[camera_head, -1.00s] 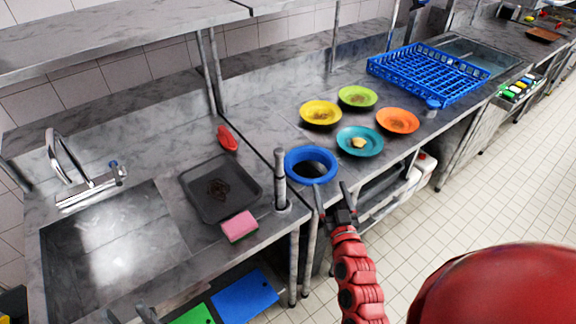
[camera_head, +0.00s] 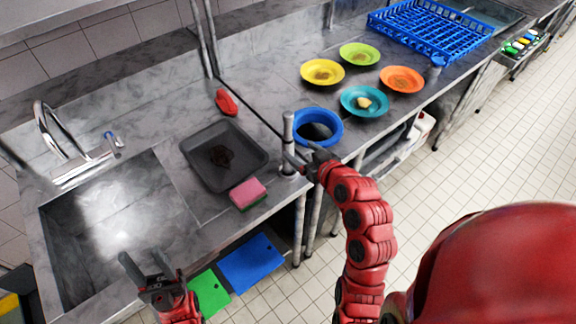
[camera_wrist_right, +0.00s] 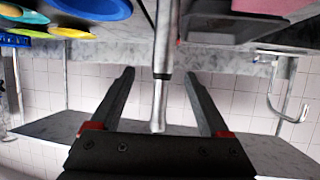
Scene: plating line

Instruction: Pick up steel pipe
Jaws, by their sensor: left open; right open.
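The steel pipe (camera_head: 288,132) stands upright near the counter's front edge, between the dark tray and the blue ring. My right gripper (camera_head: 296,160) is at the pipe, its fingers reaching toward it from the right. In the right wrist view the pipe (camera_wrist_right: 161,95) runs between the two open fingers (camera_wrist_right: 158,98), with a gap on each side. A dark band shows on the pipe there. My left gripper (camera_head: 147,262) is open and empty over the front edge of the sink.
A dark tray (camera_head: 190,150) with brown residue and a pink sponge (camera_head: 248,192) lie left of the pipe. A blue ring (camera_head: 335,118) around a dark opening is close on the right. Several coloured plates and a blue rack (camera_head: 440,30) are further right.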

